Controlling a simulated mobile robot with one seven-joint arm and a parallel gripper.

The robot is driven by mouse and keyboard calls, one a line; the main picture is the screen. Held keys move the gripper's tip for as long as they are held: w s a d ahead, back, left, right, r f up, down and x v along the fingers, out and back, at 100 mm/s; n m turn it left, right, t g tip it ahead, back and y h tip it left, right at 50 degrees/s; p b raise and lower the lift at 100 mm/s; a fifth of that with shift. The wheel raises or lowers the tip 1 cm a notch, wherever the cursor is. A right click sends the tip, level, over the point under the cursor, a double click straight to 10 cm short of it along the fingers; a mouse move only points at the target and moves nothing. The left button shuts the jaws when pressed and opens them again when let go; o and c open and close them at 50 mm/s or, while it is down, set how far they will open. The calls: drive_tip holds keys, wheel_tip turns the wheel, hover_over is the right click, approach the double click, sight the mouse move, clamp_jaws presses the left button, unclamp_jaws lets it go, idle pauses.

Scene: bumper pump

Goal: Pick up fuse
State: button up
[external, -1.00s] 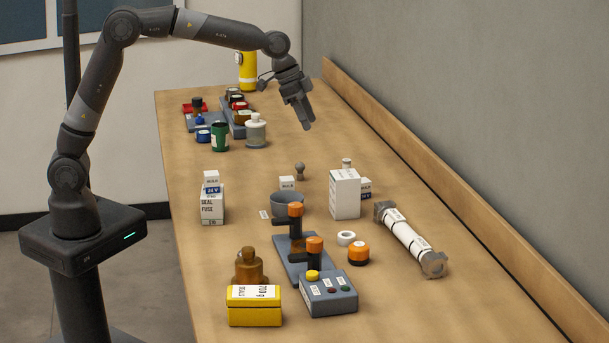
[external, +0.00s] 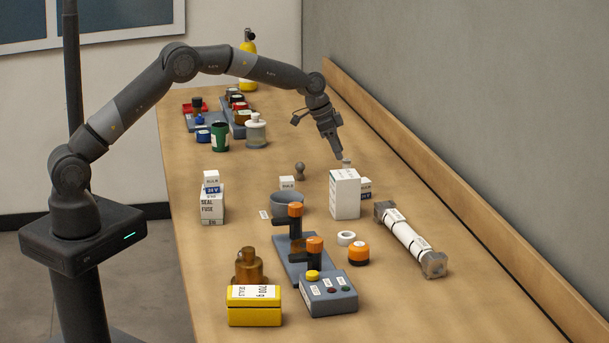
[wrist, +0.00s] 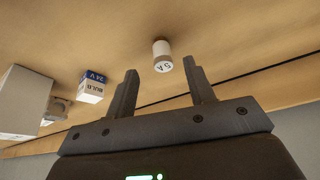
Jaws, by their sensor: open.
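The fuse (wrist: 162,51) is a small white cylinder with a tan band and a "5A" mark on its end. In the wrist view it shows beyond and between my fingertips, apart from both fingers. In the external view the fuse (external: 346,162) shows only in part behind the tall white box. My gripper (external: 338,155) is just above and behind that box, close to the fuse, pointing downward. In the wrist view my gripper (wrist: 160,66) is open and empty.
The tall white box (external: 345,196) stands in front of the fuse. A blue-and-white bulb box (wrist: 92,86) is beside it. A bulb (external: 299,171) stands to the left. The back ledge (external: 420,165) runs along the right. Bare table surrounds the fuse's far side.

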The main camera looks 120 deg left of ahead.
sight(344, 160)
drive_tip(key=shift+a+x, duration=0.2)
drive_tip(key=shift+x, duration=2.9)
drive_tip(key=shift+w+r, duration=0.1)
drive_tip(key=shift+c, duration=0.2)
drive_tip(key=c, duration=1)
drive_tip(key=shift+r, duration=0.1)
